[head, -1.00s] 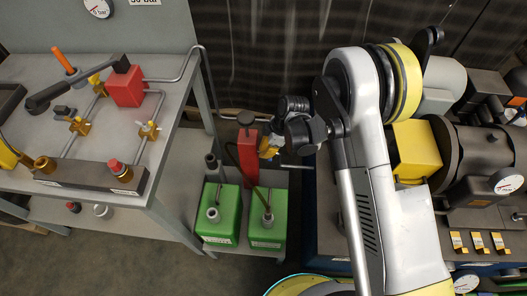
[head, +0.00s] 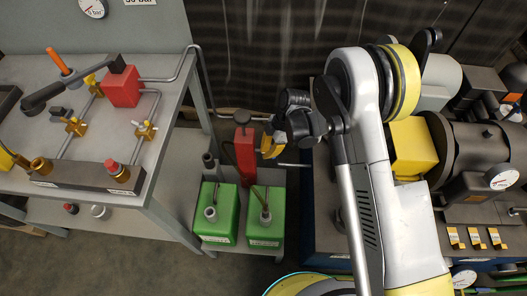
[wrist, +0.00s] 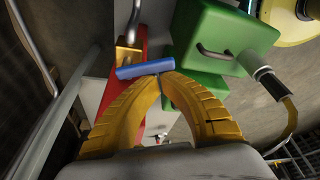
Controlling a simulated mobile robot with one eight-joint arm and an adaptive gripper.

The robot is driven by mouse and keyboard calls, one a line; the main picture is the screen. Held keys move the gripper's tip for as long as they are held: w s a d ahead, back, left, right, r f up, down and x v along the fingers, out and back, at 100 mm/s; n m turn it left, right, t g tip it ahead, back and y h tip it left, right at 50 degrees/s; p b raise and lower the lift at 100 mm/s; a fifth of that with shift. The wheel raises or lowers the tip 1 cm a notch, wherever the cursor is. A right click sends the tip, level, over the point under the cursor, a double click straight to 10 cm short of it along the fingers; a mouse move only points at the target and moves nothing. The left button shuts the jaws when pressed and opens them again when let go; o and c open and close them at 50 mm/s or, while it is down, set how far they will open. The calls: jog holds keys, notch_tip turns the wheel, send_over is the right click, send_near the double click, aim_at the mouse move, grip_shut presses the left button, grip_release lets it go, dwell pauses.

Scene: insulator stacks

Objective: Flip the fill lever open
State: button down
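A small blue lever (wrist: 145,69) sits on a brass valve body (wrist: 127,55) beside a red housing (wrist: 138,40) in the wrist view. The lever lies across the picture, slightly tilted. My gripper (wrist: 161,76) has two curved yellow fingers whose tips meet just below the lever's right part, with nothing visible held between them. I cannot tell whether the tips touch the lever. In the head view my gripper (head: 268,152) is right of the tall red unit (head: 245,158); the lever cannot be made out there.
Two green canisters (head: 213,221) stand below the red unit; one is close to the fingers in the wrist view (wrist: 205,50). A grey bench (head: 170,130) with pipes and valves is at left. A motor-and-pump unit (head: 480,155) is at right. Bare floor shows at front left.

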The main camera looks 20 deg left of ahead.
jog(key=shift+w+d, duration=0.35)
jog(key=shift+d, duration=0.25)
jog(key=shift+w+d, duration=0.3)
jog(key=shift+d, duration=0.25)
jog(key=shift+w+d, duration=0.45)
jog(key=shift+w, duration=0.3)
jog(key=shift+w+d, duration=0.1)
jog(key=shift+w, duration=0.2)
